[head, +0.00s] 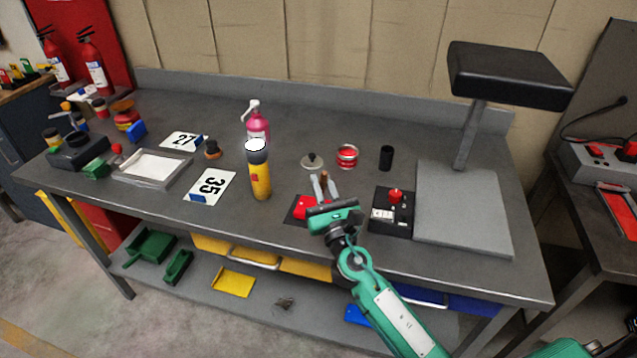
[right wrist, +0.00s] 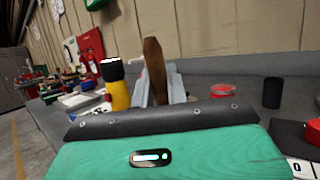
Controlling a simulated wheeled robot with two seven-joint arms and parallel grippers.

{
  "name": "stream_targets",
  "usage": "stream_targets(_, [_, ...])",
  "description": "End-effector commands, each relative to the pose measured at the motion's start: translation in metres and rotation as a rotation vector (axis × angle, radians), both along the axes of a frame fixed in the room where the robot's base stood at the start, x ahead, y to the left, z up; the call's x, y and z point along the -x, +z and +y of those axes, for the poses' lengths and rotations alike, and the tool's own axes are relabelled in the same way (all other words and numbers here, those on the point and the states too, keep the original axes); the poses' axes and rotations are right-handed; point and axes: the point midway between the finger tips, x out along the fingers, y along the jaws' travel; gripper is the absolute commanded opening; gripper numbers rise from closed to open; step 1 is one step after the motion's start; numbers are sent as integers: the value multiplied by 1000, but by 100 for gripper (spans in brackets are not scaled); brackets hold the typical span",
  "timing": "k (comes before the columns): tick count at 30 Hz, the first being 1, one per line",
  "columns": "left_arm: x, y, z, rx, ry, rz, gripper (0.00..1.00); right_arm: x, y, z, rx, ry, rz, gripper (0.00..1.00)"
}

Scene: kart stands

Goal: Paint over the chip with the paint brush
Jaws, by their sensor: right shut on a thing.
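My right gripper (head: 323,184) is over the front middle of the bench, shut on the paint brush. The brush's brown wooden handle (right wrist: 154,68) stands up between the fingers in the right wrist view; its bristles are hidden. A red piece (head: 299,208) lies on the bench just left of and partly behind the gripper; I cannot make out a chip on it. An open red paint tin (head: 347,156) stands behind the gripper, with a round lid (head: 312,161) beside it on the left. My left gripper is not in view.
A yellow flashlight-like bottle (head: 260,178) and a pink spray bottle (head: 257,122) stand left of the gripper. A black box with a red button (head: 392,211), a black cup (head: 386,158) and a grey stand with a black top (head: 465,215) are right. Number cards (head: 211,187) lie left.

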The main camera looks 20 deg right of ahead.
Motion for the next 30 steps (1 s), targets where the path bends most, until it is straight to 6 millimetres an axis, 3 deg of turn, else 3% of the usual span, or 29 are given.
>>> stream_targets(30, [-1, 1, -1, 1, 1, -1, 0, 10, 0, -16, 1, -1, 1, 0])
